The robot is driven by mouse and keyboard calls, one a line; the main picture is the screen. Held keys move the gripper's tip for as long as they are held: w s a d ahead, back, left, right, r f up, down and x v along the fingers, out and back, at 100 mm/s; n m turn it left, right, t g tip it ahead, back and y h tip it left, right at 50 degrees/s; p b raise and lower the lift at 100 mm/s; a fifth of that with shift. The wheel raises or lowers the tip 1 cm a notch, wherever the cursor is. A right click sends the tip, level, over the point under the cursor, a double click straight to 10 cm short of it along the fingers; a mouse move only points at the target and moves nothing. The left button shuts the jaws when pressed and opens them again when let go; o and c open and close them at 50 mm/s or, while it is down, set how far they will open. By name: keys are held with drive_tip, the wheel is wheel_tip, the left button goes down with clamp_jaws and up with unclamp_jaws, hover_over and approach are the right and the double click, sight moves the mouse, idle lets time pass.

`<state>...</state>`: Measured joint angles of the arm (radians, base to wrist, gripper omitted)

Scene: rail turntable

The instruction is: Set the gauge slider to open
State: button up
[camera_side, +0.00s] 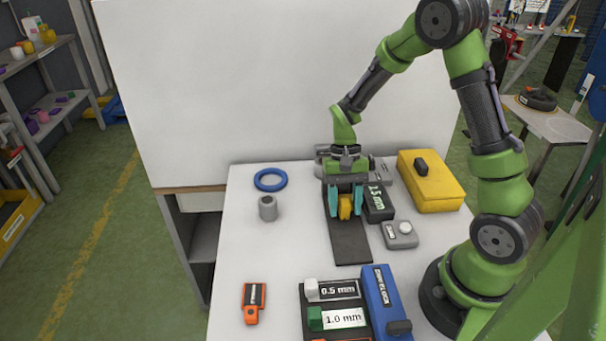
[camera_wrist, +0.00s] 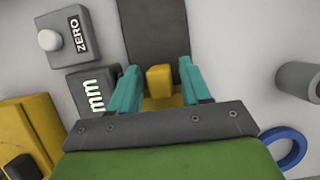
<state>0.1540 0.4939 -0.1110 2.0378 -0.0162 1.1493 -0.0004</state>
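The gauge slider, a yellow block (camera_side: 345,206), sits on a dark flat rail (camera_side: 350,245) that runs toward the front of the table. It also shows in the wrist view (camera_wrist: 159,80). My gripper (camera_side: 346,205) is low over the rail, with its teal fingers on either side of the yellow block. In the wrist view my gripper (camera_wrist: 157,72) shows narrow gaps between the fingers and the block, so it is open around it. A dark readout (camera_side: 378,203) beside the rail reads about 1.5 mm. The rail's far end is hidden behind my gripper.
Right of the rail are a grey ZERO button box (camera_side: 401,236) and a yellow box (camera_side: 432,183) with a black handle. Left are a blue ring (camera_side: 270,180) and a grey cylinder (camera_side: 267,209). In front are a labelled dark panel (camera_side: 309,307), a blue box (camera_side: 383,300) and an orange tool (camera_side: 253,303).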

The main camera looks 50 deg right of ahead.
clamp_jaws()
drive_tip(key=s+a, duration=0.6)
drive_tip(key=shift+s+a, duration=0.1)
drive_tip(key=shift+a, duration=0.05)
drive_tip(key=shift+o, duration=0.8)
unclamp_jaws()
drive_tip(key=v, duration=1.7)
drive_tip(key=s+a+r+n+t+h, duration=0.1)
drive_tip(key=s+a+r+n+t, duration=0.4)
drive_tip(key=t, duration=0.5)
drive_tip(key=shift+s+a+r, duration=0.15)
drive_tip(key=shift+s+r, duration=0.05)
drive_tip(key=shift+r, duration=0.5)
